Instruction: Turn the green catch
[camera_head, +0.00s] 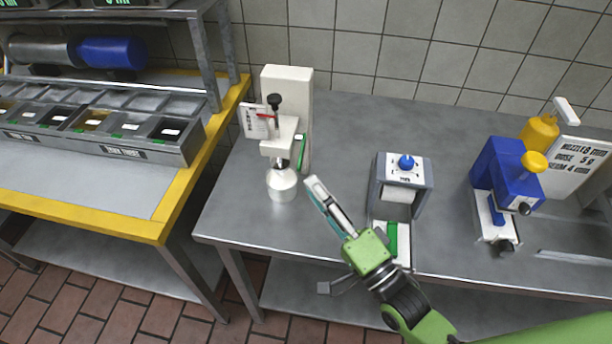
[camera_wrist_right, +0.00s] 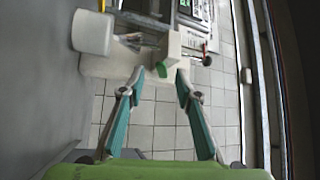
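A white dispenser machine (camera_head: 287,88) stands at the back left of the grey counter. A small green catch (camera_head: 300,137) is on the right side of its head. In the right wrist view the green catch (camera_wrist_right: 161,70) sticks out from a white block, ahead of and between my fingertips. My right gripper (camera_head: 314,184) is in front and to the right of the machine, apart from the catch. In the right wrist view my right gripper (camera_wrist_right: 158,75) is open and empty, with two teal-lined fingers spread. My left gripper is not in view.
A white cup (camera_head: 282,184) is under the machine's nozzle. A grey unit with a blue knob (camera_head: 406,162) stands right of my gripper, with a green strip (camera_head: 392,238) in front. A blue machine (camera_head: 506,170) is further right. A yellow-edged bench (camera_head: 160,205) is at left.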

